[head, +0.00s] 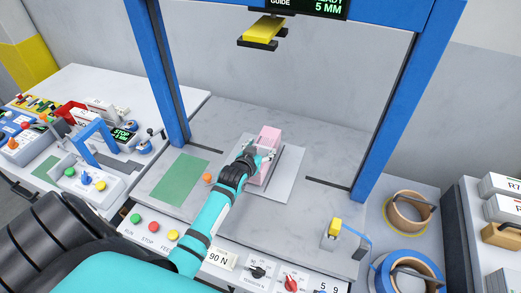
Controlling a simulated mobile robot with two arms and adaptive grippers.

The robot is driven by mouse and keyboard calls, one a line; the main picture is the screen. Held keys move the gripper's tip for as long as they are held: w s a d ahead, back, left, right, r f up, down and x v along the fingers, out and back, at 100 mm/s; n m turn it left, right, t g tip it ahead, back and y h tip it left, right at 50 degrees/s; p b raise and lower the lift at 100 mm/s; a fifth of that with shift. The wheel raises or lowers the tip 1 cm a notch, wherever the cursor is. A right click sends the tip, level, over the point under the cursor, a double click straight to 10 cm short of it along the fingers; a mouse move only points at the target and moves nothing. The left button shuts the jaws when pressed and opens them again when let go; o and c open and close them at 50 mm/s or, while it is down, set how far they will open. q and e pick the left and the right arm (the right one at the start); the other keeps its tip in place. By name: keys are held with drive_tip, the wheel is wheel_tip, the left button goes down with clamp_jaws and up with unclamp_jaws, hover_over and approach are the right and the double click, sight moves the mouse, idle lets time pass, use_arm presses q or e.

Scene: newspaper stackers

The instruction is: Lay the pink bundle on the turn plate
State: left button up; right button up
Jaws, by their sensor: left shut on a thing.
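The pink bundle (269,136) is a block-shaped stack near the middle of the head view. My left gripper (262,155) is shut on it, with the arm reaching in from the lower left. The gripper hides part of the bundle's near side. A pale square plate (288,184), which looks like the turn plate, lies under and around the bundle on the grey machine bed. I cannot tell whether the bundle touches the plate or is just above it. My right gripper is not in view.
A blue frame (393,105) arches over the bed, with a yellow part (262,29) hanging from its top. A green mat (180,180) and an orange knob (207,178) are left of the plate. Strap rolls (408,211) stand at the right. The bed behind the bundle is clear.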

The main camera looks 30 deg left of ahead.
use_arm(q)
drive_tip(key=shift+w+f+b, duration=0.1)
drive_tip(key=shift+f+b, duration=0.15)
drive_tip(key=shift+b, duration=0.05)
drive_tip(key=o, duration=1.7)
drive_tip(key=shift+o, duration=0.6)
drive_tip(key=shift+s+f, duration=0.2)
drive_tip(key=shift+f, duration=0.2)
drive_tip(key=v, duration=1.2)
drive_tip(key=shift+r, duration=0.35)
